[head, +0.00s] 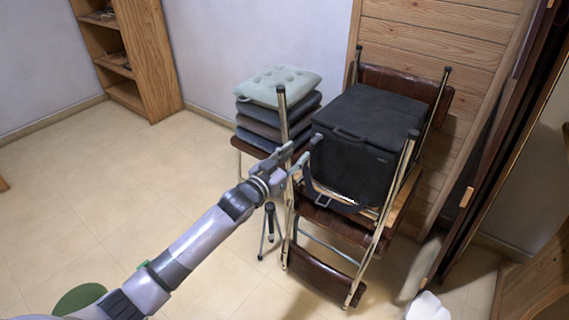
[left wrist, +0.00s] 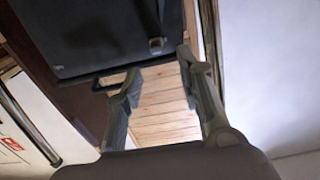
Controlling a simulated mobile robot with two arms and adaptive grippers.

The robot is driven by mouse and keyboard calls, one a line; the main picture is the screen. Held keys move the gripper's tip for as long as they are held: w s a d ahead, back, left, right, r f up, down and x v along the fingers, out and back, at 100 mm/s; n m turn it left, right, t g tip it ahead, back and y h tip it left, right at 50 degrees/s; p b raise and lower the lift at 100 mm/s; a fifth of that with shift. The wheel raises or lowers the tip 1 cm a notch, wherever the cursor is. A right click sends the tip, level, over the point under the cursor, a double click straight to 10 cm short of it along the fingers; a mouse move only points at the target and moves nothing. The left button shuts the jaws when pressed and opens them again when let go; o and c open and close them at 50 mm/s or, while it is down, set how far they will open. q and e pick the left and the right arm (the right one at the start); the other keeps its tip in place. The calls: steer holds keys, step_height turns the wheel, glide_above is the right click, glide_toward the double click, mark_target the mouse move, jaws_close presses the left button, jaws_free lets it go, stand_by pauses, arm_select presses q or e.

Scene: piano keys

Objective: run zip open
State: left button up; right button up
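A black box-shaped bag (head: 365,135) rests on stacked brown folding chairs. It has a dark handle on its top edge and a strap loop at its lower front. My left gripper (head: 301,157) is in front of the bag's left side, fingers apart and pointing towards it. In the left wrist view the bag (left wrist: 110,40) fills the upper left. A dark strap or tab (left wrist: 155,43) hangs on it, just beyond the open fingers of the left gripper (left wrist: 157,72). Nothing shows between the fingertips. I cannot make out a zip clearly. My right gripper is not in view.
Folding chairs (head: 333,226) with metal legs stand around the bag; one leg rises near my left gripper. Stacked cushions (head: 278,84) lie left of the bag. A wooden shelf (head: 150,60) stands farther left. The tiled floor (head: 120,190) at left is mostly clear.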

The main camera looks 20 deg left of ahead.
arm_select(q)
steer(key=shift+v, duration=2.3)
steer(key=s+f+n+g+y, duration=0.1)
steer(key=s+f+g, duration=0.3)
steer(key=f, duration=0.6)
steer(key=s+a+f+g+y, duration=0.1)
steer(key=s+f+y, duration=0.1)
steer(key=s+f, duration=0.6)
steer(key=s+f+n+g+y, duration=0.1)
steer(key=s+f+g, duration=0.25)
steer(key=f, duration=0.75)
steer(key=s+f+g, duration=0.2)
steer(key=s+f, duration=0.3)
steer(key=s, duration=0.3)
steer(key=s+d+f+g+y, duration=0.1)
steer(key=s+f+g, duration=0.1)
steer(key=s+f, duration=0.45)
steer(key=s+f+g, duration=0.3)
steer(key=s, duration=0.7)
steer(key=s+a+p, duration=0.3)
steer(key=s+p, duration=1.3)
steer(key=shift+r+m+g+y, duration=0.15)
steer(key=shift+m+g+y, duration=0.15)
steer(key=shift+m+g, duration=0.1)
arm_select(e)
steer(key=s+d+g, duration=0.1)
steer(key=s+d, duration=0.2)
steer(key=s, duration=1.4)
